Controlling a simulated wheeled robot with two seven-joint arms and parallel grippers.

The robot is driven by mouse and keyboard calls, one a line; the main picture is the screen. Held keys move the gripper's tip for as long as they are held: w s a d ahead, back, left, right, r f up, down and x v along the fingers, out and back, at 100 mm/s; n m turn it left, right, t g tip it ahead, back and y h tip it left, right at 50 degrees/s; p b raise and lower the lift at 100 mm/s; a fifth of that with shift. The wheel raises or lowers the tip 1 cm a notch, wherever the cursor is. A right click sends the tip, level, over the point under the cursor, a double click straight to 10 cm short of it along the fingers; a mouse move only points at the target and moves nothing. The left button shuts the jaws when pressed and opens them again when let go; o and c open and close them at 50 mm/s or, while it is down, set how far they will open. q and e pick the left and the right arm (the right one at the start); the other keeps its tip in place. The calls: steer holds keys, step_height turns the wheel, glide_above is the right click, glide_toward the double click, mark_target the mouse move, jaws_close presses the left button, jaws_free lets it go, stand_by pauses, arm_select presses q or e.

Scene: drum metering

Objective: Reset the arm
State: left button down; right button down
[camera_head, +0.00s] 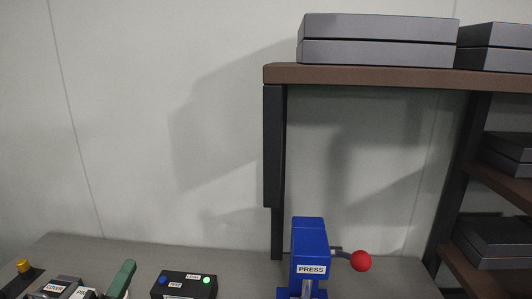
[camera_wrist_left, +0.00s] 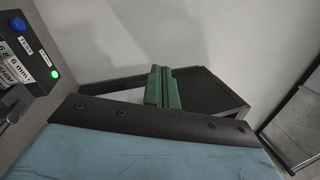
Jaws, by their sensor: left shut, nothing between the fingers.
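My left gripper (camera_wrist_left: 162,88) shows in the left wrist view as two green fingers side by side, shut with nothing between them. They stand beyond a dark plate with screws, over a dark surface. No arm can be clearly made out in the head view. My right gripper is not in view.
A blue press (camera_head: 309,255) with a red-knobbed lever (camera_head: 360,261) stands on the grey table (camera_head: 240,262). Left of it are a black box (camera_head: 184,285) with a blue button and lit green light, a green upright piece (camera_head: 122,279) and a COVER-labelled item (camera_head: 55,288). A shelf (camera_head: 380,75) holds grey boxes.

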arm_select(q)
steer(key=s+a+f+n+g+y, duration=0.25)
steer(key=s+f+n+g, duration=0.2)
steer(key=f+n, duration=0.3)
steer(key=s+a+f+n+g+y, duration=0.2)
steer(key=s+f+n+g+y, duration=0.25)
steer(key=f+n, duration=0.35)
steer(key=s+d+f+n+g+h, duration=0.2)
steer(key=s+d+f+g+h, duration=0.15)
steer(key=s, duration=0.35)
steer(key=s+d+f+n+g+h, duration=0.2)
steer(key=s+d+f+n+g, duration=0.15)
steer(key=s+g, duration=0.2)
step_height(320, 180, down, 24)
steer(key=s+m+b, duration=0.1)
steer(key=b, duration=0.1)
steer(key=s+a+f+g+b, duration=0.2)
steer(key=s+f, duration=1.5)
steer(key=f, duration=0.2)
steer(key=shift+s+a, duration=0.15)
steer(key=shift+s, duration=0.05)
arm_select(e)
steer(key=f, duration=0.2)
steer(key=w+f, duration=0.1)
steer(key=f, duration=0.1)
